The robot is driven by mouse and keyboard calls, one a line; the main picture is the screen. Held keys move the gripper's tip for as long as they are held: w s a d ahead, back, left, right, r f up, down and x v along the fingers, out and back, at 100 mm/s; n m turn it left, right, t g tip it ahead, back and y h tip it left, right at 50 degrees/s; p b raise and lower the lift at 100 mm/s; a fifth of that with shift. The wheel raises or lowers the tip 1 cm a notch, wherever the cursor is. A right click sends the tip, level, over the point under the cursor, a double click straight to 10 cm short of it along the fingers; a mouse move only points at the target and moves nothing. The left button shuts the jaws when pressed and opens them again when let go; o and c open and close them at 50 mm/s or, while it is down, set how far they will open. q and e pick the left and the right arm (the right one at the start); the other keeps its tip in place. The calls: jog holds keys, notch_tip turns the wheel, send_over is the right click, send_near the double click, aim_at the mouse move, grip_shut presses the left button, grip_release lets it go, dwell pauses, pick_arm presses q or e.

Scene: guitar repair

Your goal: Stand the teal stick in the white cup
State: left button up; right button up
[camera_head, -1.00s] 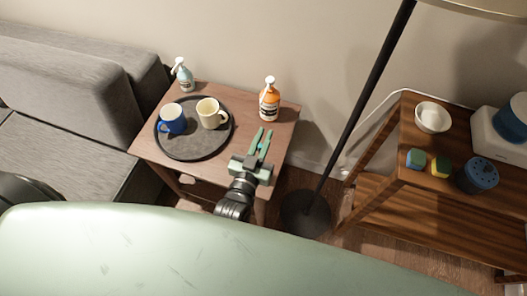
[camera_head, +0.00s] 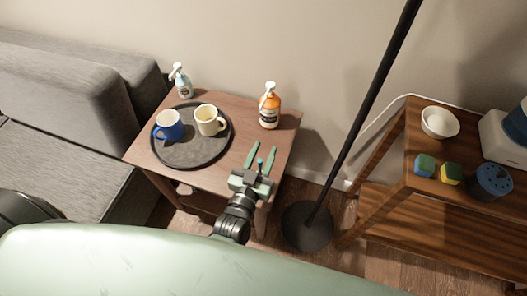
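The white cup (camera_head: 210,121) looks cream-coloured and stands upright on a round dark tray (camera_head: 190,158) on the small wooden side table (camera_head: 152,160). A small teal piece (camera_head: 259,162), probably the end of the teal stick, shows between the fingers near the palm. I cannot tell whether it touches them; the rest of it is hidden.
A blue mug (camera_head: 170,126) stands left of the cup on the tray. A spray bottle (camera_head: 181,82) and an orange pump bottle (camera_head: 269,108) stand at the table's back. A black lamp pole (camera_head: 365,105) rises between table and wooden shelf (camera_head: 418,187). A grey sofa (camera_head: 75,105) is left.

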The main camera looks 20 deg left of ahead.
pick_arm(q)
jog(key=shift+r, duration=0.15)
jog(key=s, duration=1.2)
jog(key=f+g, duration=0.1)
jog(key=f, duration=0.4)
jog(key=s+d+f+g+h, duration=0.1)
jog(key=f, duration=0.4)
jog(key=s+f+m+g, duration=0.1)
jog(key=f+g, duration=0.1)
jog(key=f, duration=0.3)
jog(key=shift+s+d+h, duration=0.25)
jog(key=shift+d+h, duration=0.05)
jog(key=shift+d, duration=0.05)
jog(key=s+a+f+m+g, duration=0.1)
jog(key=s+f+g, duration=0.25)
jog(key=f, duration=0.45)
jog(key=s+a+f+g, duration=0.1)
jog(key=s+f+g, duration=0.1)
jog(key=s+f, duration=0.35)
jog(key=s+a+f+g+y, duration=0.2)
jog(key=s+a+f+g, duration=0.5)
jog(key=s+f, duration=0.8)
jog(key=a, duration=0.3)
jog(key=shift+s+a+f, duration=0.15)
jog(key=shift+s+f, duration=0.05)
jog(key=shift+s, duration=0.1)
jog(key=shift+r+g, duration=0.1)
jog(key=shift+g, duration=0.15)
